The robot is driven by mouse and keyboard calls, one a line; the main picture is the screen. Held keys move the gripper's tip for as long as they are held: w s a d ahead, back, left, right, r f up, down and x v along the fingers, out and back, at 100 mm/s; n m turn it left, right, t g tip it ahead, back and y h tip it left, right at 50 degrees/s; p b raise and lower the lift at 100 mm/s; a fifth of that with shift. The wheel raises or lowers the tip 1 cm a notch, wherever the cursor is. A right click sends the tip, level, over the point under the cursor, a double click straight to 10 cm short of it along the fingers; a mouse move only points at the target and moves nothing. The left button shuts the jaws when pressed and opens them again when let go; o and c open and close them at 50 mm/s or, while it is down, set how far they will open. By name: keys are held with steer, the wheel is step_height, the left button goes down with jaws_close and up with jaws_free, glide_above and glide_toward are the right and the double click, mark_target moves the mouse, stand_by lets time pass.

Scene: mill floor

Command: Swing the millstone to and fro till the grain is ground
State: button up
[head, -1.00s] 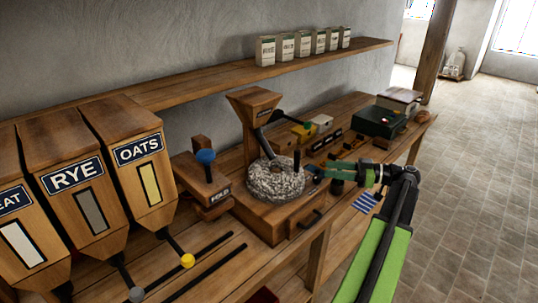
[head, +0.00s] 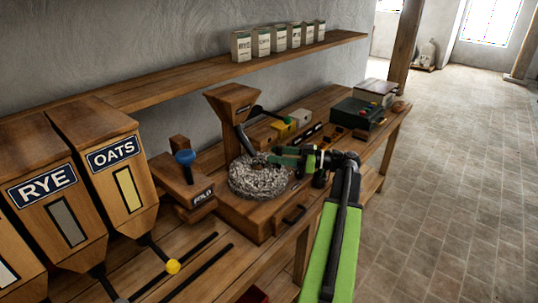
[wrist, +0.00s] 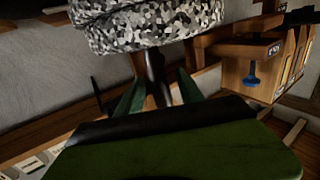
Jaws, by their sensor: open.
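The millstone (head: 262,182) is a round, speckled grey stone lying on a wooden base on the bench. It also shows at the top of the wrist view (wrist: 150,25), which looks upside down. My gripper (head: 278,156) is over the stone's right rear edge in the head view. Its green fingers (wrist: 156,95) are open in the wrist view. A dark upright handle (wrist: 155,75) on the stone stands between them; whether they touch it I cannot tell. My gripper hides this handle in the head view. A wooden hopper (head: 231,100) with a dark chute stands behind the stone.
A wooden block with a blue knob (head: 185,157) stands left of the stone. Further left are the OATS bin (head: 108,155) and RYE bin (head: 45,200). A drawer handle (head: 294,214) is at the base's front. Boxes, including a dark green one (head: 358,113), line the bench's far end.

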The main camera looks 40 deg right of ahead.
steer(key=shift+x, duration=1.4)
jaws_close()
